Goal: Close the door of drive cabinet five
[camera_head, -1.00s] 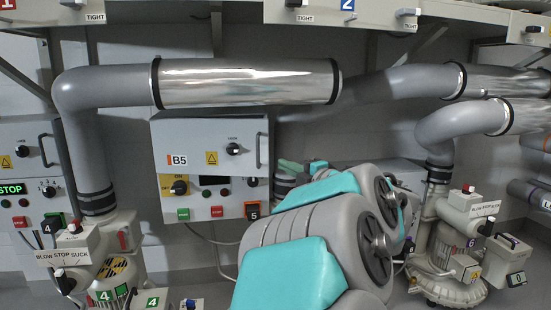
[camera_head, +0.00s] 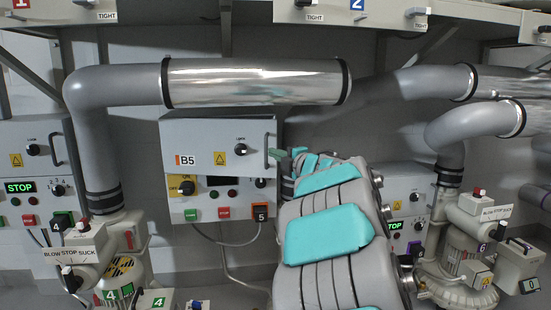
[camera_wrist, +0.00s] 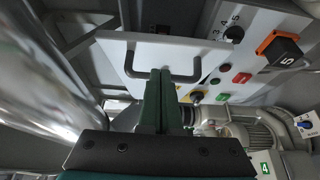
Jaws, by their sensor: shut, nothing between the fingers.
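Drive cabinet five (camera_head: 218,200) hangs on the back wall, with an orange 5 tag (camera_head: 261,212) at its lower right. Its door (camera_head: 205,150) is the upper grey panel marked B5, with a lock knob and a dark upright handle (camera_head: 273,150) on its right side. The door looks slightly ajar, though the gap is hard to judge. My gripper (camera_wrist: 161,72) is shut and empty. Its green fingertips overlap the door handle (camera_wrist: 188,78) in the wrist view; I cannot tell whether they touch it. The arm hides the area right of the cabinet.
A shiny pipe (camera_head: 255,82) runs just above the cabinet. A blower (camera_head: 120,275) stands at lower left and another (camera_head: 465,260) at lower right. Cabinet four (camera_head: 30,150) is at left. A shelf (camera_head: 270,20) spans the top.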

